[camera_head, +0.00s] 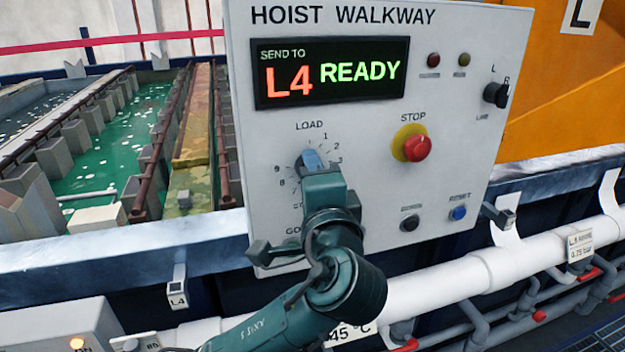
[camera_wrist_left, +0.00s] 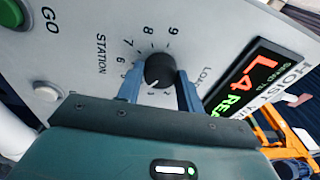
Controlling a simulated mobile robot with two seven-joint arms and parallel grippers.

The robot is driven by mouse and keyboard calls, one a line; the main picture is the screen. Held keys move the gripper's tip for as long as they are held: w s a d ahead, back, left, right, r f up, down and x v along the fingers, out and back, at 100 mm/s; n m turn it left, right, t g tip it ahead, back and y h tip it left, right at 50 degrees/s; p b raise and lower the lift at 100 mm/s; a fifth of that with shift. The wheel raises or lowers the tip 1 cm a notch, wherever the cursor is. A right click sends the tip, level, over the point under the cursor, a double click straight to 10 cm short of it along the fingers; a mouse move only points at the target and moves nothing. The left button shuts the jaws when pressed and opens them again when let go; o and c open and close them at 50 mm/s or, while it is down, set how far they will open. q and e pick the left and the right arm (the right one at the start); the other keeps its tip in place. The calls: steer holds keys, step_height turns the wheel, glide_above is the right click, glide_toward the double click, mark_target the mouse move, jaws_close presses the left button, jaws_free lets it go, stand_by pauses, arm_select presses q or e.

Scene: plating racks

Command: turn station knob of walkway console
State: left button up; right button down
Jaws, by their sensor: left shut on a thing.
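The walkway console (camera_head: 470,130) is a pale upright panel marked HOIST WALKWAY. Its display (camera_head: 330,72) reads SEND TO L4 READY. The station knob (camera_wrist_left: 159,69) is round and black, inside a ring of numbers between the words LOAD and STATION. My left gripper (camera_head: 312,160) is at the dial on the console's lower left. In the left wrist view its two blue-grey fingers (camera_wrist_left: 159,84) are shut on the knob, one on each side. A pale mark shows on the knob's lower edge. In the head view the gripper mostly hides the knob. My right gripper is not in view.
A red STOP button (camera_head: 417,148) on a yellow collar is right of the dial. A black selector (camera_head: 495,94) and a blue RESET button (camera_head: 458,213) are farther right. A green GO button (camera_wrist_left: 12,12) shows in the wrist view. White pipes (camera_head: 430,290) run below the console.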

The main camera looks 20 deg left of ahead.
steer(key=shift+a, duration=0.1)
arm_select(q)
steer(key=o, duration=0.8)
steer(key=shift+o, duration=1)
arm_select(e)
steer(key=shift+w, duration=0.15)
arm_select(q)
steer(key=b+v, duration=0.2)
steer(key=v, duration=1.1)
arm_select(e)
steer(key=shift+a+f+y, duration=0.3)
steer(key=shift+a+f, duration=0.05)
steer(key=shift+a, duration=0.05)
arm_select(q)
steer(key=shift+s, duration=0.1)
